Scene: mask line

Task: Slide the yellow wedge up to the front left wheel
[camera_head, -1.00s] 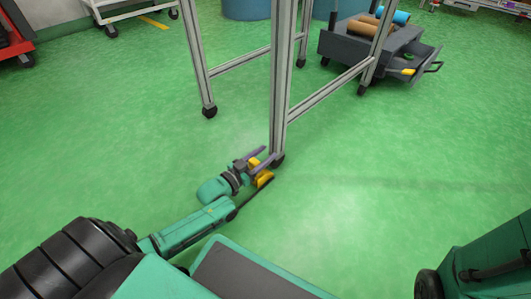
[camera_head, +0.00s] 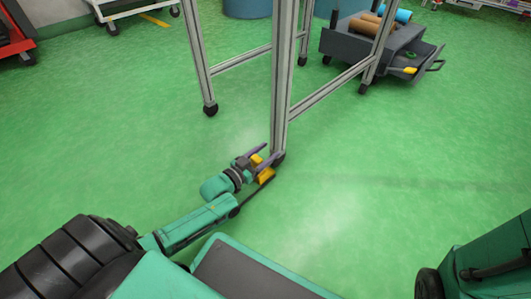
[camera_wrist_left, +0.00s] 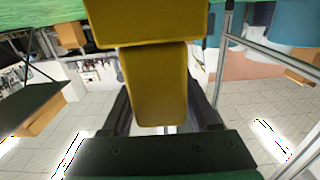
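The yellow wedge (camera_head: 266,174) is on the green floor beside the front caster wheel (camera_head: 279,159) at the foot of the nearest metal post. A narrow yellow part of it stands between the fingers of my left gripper (camera_head: 265,164). In the left wrist view the wedge's wide part (camera_wrist_left: 148,20) fills the top middle and its narrower part (camera_wrist_left: 158,85) sits between the two dark fingers, which appear to press on it. The wheel is partly hidden behind the gripper and wedge; I cannot tell whether they touch. My right gripper is not in view.
The aluminium frame (camera_head: 282,80) rises above the wheel, with another caster wheel (camera_head: 210,109) further back left. A grey cart (camera_head: 365,47) with rolls on it stands at the back right. The floor right of the wedge is clear.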

